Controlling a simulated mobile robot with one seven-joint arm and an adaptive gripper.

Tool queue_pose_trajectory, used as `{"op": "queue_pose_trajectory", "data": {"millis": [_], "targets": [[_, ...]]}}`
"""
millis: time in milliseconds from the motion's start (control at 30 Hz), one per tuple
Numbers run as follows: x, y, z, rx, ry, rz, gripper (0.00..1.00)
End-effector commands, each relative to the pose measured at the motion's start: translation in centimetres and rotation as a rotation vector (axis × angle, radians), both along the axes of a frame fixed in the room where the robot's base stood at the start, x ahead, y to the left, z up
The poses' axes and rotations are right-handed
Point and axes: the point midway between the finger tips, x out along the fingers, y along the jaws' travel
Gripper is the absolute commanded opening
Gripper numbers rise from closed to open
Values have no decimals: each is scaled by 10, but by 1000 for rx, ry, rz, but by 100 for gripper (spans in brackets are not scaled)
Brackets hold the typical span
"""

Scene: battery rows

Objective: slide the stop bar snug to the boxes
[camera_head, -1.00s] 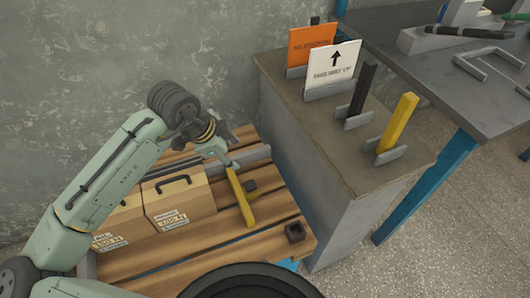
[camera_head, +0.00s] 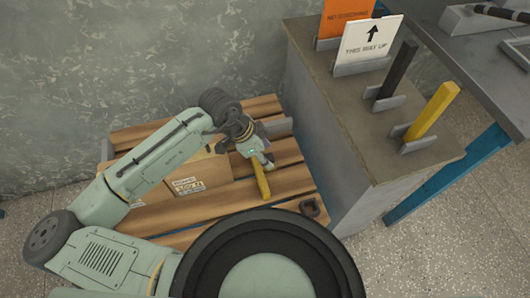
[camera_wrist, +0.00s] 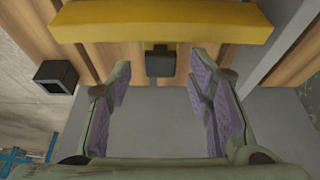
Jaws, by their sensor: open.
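The stop bar (camera_head: 262,180) is yellow and lies across the wooden slats, to the right of the cardboard boxes (camera_head: 205,176). A strip of bare slats shows between it and the nearest box. In the wrist view the yellow bar (camera_wrist: 160,22) spans the top, with a small dark block (camera_wrist: 160,62) on its near side. My arm hides part of the boxes.
A dark square socket (camera_head: 313,208) sits at the pallet's right corner. A grey cabinet (camera_head: 335,130) holding signs and upright bars stands close to the right.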

Motion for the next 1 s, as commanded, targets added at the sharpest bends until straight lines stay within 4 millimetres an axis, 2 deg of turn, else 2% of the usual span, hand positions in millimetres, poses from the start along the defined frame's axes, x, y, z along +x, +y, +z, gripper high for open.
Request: {"op": "queue_pose_trajectory", "data": {"millis": [133,400,1000], "targets": [[1,-3,-7,0,-1,-1,47],[1,-3,-7,0,-1,-1,45],[1,-3,-7,0,-1,-1,5]]}}
